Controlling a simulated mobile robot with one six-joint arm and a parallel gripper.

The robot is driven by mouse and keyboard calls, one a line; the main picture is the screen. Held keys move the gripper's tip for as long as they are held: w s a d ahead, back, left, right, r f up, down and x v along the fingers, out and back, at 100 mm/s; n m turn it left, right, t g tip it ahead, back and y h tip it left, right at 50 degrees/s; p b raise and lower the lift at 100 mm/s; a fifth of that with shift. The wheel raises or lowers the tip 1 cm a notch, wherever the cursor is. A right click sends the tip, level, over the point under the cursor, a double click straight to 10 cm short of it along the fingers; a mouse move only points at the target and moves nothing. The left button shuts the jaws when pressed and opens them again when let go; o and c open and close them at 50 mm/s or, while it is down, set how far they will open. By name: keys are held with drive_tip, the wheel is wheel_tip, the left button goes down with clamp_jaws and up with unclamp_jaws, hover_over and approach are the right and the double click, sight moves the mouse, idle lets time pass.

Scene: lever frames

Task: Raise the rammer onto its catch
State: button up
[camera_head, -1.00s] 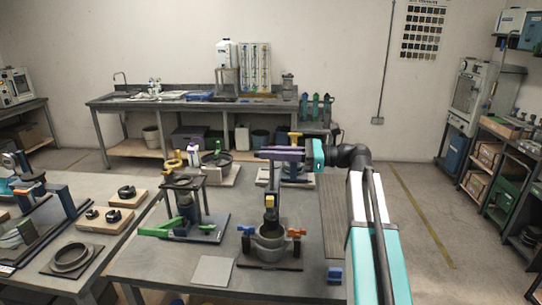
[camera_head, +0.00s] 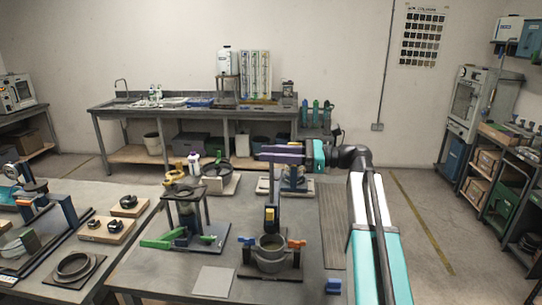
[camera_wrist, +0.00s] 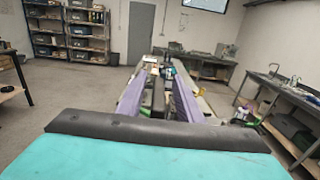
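The rammer stand is in the head view. Its dark upright post (camera_head: 276,188) rises behind a round grey mould (camera_head: 270,250) with one blue and one orange side lever. A dark block with a yellow mark (camera_head: 270,217), seemingly part of the rammer, stands low over the mould. My gripper (camera_head: 262,153) is level, its purple fingers pointing left above the post's top. In the wrist view, the purple fingers (camera_wrist: 160,88) stand apart with a dark strip between them. I cannot tell whether anything touches them. The catch cannot be made out.
A green-levered press (camera_head: 185,215) stands left of the mould. A flat grey plate (camera_head: 212,281) and a small blue block (camera_head: 333,286) lie near the front. A sink bench (camera_head: 190,108) stands along the back wall.

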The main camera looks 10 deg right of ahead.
drive_tip(key=shift+f, duration=0.1)
drive_tip(key=shift+s+d+f, duration=0.1)
drive_tip(key=shift+d, duration=0.3)
drive_tip(key=b+v, duration=0.3)
drive_tip(key=v, duration=1)
drive_tip(key=shift+r, duration=0.25)
